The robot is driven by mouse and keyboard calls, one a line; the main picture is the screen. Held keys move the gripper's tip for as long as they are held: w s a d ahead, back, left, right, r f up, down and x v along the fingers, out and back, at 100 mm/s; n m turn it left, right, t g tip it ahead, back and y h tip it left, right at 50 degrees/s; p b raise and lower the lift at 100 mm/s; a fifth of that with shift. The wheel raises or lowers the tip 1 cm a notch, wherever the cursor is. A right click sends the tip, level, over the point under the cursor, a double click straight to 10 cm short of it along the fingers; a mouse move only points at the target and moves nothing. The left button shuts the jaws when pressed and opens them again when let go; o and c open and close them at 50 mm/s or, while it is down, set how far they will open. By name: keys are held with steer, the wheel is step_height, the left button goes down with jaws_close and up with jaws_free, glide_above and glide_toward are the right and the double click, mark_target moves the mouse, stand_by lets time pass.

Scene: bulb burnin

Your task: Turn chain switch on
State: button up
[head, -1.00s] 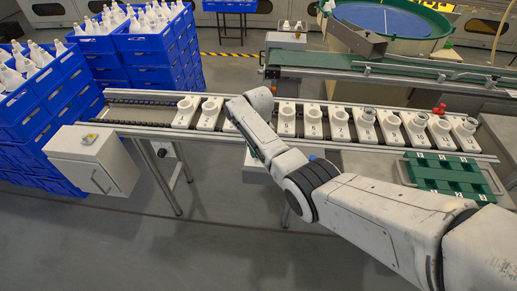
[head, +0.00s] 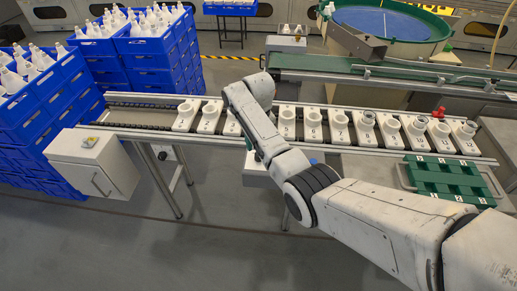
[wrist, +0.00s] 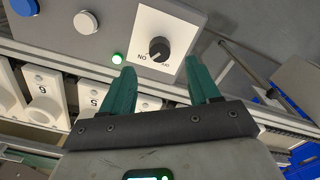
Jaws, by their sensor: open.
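The switch is a black rotary knob (wrist: 159,50) on a white plate (wrist: 180,28), with "ON" upside down at its lower left and a smaller, hard-to-read mark at its lower right. I cannot tell which mark the knob points to. A lit green lamp (wrist: 117,59) is beside the plate. My gripper (wrist: 167,67) is open and empty in the wrist view, its two teal fingers apart just below the knob, one to each side. I see no contact with the knob.
A blue button (wrist: 23,7) and a white button (wrist: 86,22) sit on the same grey panel (wrist: 58,48). Numbered white sockets (head: 311,124) line the conveyor. A green tray (head: 445,178) is at right; blue crates (head: 40,105) are stacked at left.

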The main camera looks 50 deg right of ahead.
step_height(320, 180, up, 5)
steer(key=shift+f, duration=0.1)
steer(key=shift+f, duration=0.1)
stand_by(0.6)
steer(key=s+a+f+n, duration=0.2)
steer(key=s+a+f, duration=0.95)
steer(key=s, duration=0.25)
steer(key=s+a+r+n, duration=0.1)
steer(key=s+a, duration=0.2)
steer(key=s, duration=0.7)
steer(key=s+a+r+t, duration=0.1)
steer(key=s+a, duration=0.2)
steer(key=s, duration=0.8)
steer(key=shift+r+n, duration=0.4)
